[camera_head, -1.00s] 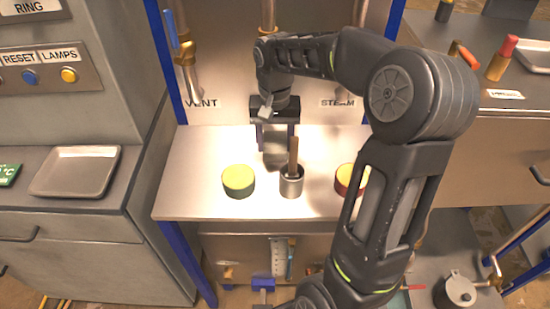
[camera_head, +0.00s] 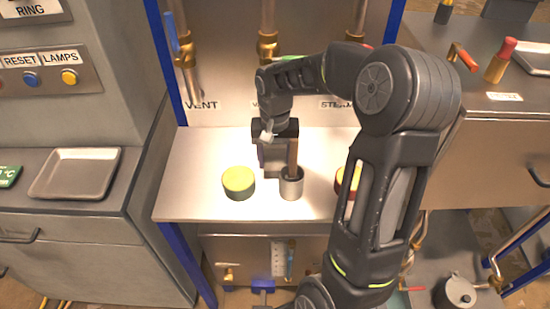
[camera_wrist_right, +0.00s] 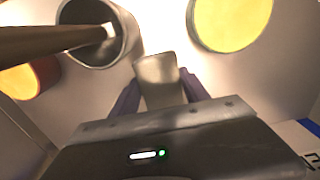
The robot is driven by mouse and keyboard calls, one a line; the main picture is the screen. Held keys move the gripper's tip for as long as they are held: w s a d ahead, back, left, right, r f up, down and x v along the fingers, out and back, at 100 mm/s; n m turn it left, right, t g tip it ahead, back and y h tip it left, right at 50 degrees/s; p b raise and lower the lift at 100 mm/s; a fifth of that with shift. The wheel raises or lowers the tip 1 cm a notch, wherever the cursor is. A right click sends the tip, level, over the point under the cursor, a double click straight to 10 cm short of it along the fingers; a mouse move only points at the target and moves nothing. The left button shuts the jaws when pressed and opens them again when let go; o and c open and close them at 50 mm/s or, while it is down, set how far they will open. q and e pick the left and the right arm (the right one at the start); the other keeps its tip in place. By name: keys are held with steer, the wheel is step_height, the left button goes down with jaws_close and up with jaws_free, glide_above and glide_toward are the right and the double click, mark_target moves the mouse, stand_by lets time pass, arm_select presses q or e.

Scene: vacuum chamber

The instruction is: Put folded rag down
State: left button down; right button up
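The folded rag (camera_wrist_right: 158,82) is a small pale grey piece between the two fingers of my right gripper (camera_wrist_right: 160,92) in the right wrist view. In the head view my right gripper (camera_head: 273,155) points down over the pale work shelf (camera_head: 200,200), behind the metal cup and the green-topped tin. The gripper is shut on the rag; whether the rag touches the shelf I cannot tell. My left gripper is not in view.
A metal cup (camera_head: 291,188) with a wooden handle in it stands close by the gripper. The shelf's left part is clear.

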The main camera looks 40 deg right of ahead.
mark_target(275, 160)
steer(key=o, duration=0.5)
steer(key=shift+c, duration=0.2)
steer(key=shift+r, duration=0.1)
step_height(275, 160, up, 12)
stand_by(0.7)
